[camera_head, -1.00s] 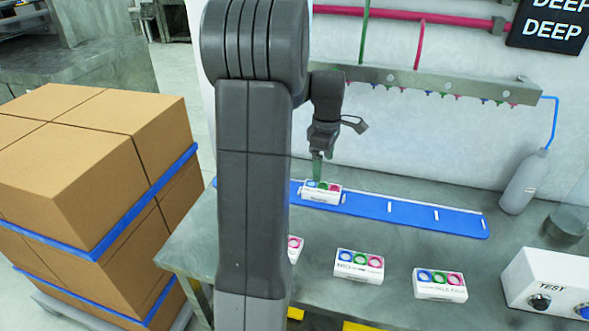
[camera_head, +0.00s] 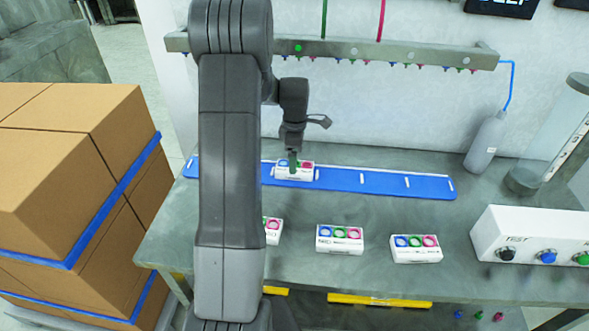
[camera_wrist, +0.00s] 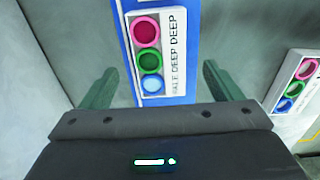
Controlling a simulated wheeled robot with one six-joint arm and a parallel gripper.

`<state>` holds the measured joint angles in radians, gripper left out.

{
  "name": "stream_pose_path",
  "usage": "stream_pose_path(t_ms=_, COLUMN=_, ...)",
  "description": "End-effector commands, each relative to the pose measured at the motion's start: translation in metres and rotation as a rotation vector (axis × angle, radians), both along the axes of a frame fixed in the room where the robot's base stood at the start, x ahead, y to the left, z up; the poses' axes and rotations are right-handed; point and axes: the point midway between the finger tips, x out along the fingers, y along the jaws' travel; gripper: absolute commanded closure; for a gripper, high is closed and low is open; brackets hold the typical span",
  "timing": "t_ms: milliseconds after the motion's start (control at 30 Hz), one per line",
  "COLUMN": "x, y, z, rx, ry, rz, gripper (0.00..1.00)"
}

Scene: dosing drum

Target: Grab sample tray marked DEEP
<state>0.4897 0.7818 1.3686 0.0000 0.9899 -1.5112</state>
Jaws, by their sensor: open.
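A white sample tray (camera_head: 297,177) with blue, green and pink rings stands on the blue strip on the bench. In the wrist view this tray (camera_wrist: 153,55) has a side label with a blurred first word, then DEEP DEEP. My gripper (camera_head: 293,165) is over this tray in the head view. In the wrist view my gripper (camera_wrist: 158,85) is open, with its green fingers apart on either side of the tray's near end and nothing held. Its exact height over the tray is hard to tell.
More ringed trays stand in front of the strip: one partly hidden by my arm (camera_head: 272,231), a middle tray (camera_head: 339,240) and a right tray (camera_head: 415,249). A button box (camera_head: 530,235) is at right. A metal rail (camera_head: 400,53) crosses behind. Stacked cartons (camera_head: 60,170) are at left.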

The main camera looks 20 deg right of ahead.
Motion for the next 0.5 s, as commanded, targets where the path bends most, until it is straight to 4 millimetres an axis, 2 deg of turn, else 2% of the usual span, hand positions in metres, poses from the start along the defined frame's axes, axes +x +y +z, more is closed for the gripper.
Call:
stream_pose_path(t_ms=233, x=-0.003, y=-0.004, z=-0.032, rx=0.002, ry=0.003, rz=0.0, gripper=0.15)
stream_pose_path(t_ms=500, x=-0.002, y=-0.004, z=-0.039, rx=0.001, ry=0.001, rz=-0.001, gripper=0.15)
